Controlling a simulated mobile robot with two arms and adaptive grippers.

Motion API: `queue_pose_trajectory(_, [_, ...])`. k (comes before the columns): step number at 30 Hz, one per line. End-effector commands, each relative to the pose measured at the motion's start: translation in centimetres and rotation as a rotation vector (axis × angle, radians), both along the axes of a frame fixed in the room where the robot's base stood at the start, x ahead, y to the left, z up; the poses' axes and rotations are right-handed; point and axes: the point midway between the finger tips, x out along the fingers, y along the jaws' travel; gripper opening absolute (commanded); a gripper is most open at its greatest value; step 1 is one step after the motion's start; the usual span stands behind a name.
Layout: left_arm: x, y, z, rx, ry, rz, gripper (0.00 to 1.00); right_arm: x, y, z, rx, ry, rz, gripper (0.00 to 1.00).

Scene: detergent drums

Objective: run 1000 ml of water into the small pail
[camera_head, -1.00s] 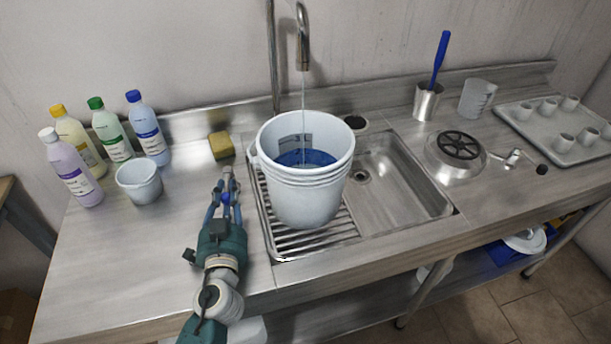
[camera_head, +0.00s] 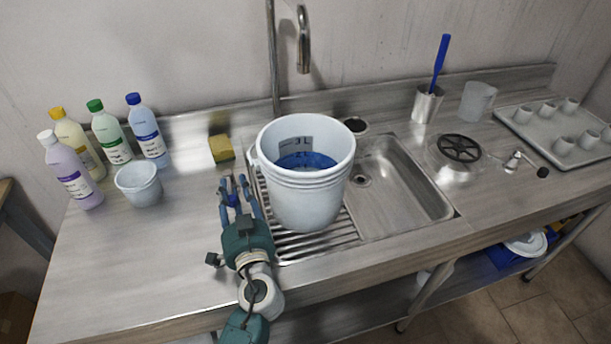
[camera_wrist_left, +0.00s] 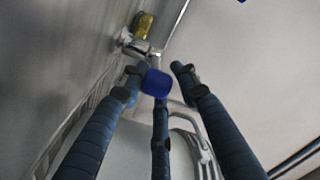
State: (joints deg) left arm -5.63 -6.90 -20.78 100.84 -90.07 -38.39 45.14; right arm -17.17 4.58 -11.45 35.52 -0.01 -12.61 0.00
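The small white pail (camera_head: 139,186) stands upright on the counter at the left, in front of the bottles. A large white pail marked 3 L (camera_head: 305,190) stands on the slatted drainer beneath the tap spout (camera_head: 303,55), with bluish water inside. No stream falls from the spout. My right gripper is not in view.
Several bottles (camera_head: 114,137) stand at the back left, and a yellow sponge (camera_head: 221,149) lies behind my gripper. The sink bowl (camera_head: 395,190) is empty. To its right are a steel cup with a blue brush (camera_head: 437,65), a jug (camera_head: 477,102) and a tray of cups (camera_head: 530,140). The front left counter is clear.

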Motion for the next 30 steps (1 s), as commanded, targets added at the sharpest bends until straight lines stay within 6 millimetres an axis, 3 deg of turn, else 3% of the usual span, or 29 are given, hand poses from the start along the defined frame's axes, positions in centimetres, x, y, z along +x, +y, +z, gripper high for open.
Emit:
queue_pose_trajectory(27, [0.02,0.13,-0.56,0.001,0.010,0.011,0.41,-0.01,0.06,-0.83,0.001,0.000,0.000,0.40])
queue_pose_trajectory(28, [0.02,0.13,-0.56,0.001,0.010,0.011,0.43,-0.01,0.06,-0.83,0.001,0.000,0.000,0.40])
queue_pose_trajectory(30, [0.01,0.14,-0.56,0.001,0.010,0.011,0.56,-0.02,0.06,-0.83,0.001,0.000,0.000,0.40])
